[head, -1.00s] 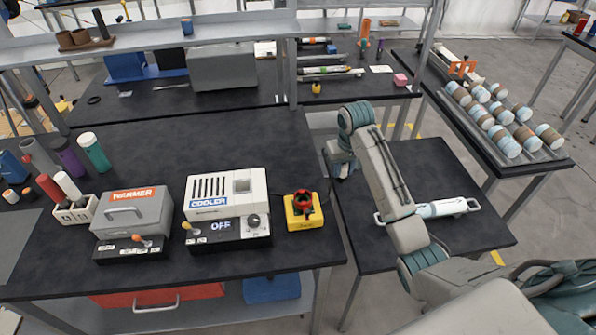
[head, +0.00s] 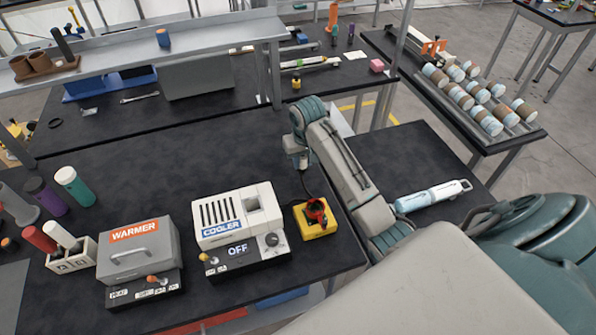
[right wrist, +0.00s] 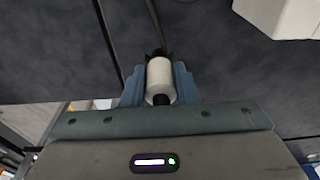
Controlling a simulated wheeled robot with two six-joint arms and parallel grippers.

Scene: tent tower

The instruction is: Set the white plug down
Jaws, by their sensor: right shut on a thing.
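The white plug (right wrist: 160,80) is a short white cylinder with a dark end, and a dark cord runs away from it at the top of the right wrist view. My right gripper (right wrist: 159,88) is shut on it, with a blue finger on each side. In the head view my right gripper (head: 300,160) points down near the right edge of the black table (head: 210,150), behind the yellow box with a red and black top (head: 316,219). The plug cannot be made out in that view. My left gripper is not in view.
The white cooler (head: 238,215), reading OFF, and the grey warmer (head: 135,250) stand left of the yellow box. Bare tabletop lies behind them. A side table (head: 400,155) holds a white and light-blue tool (head: 433,195). A metal shelf (head: 200,42) spans the back.

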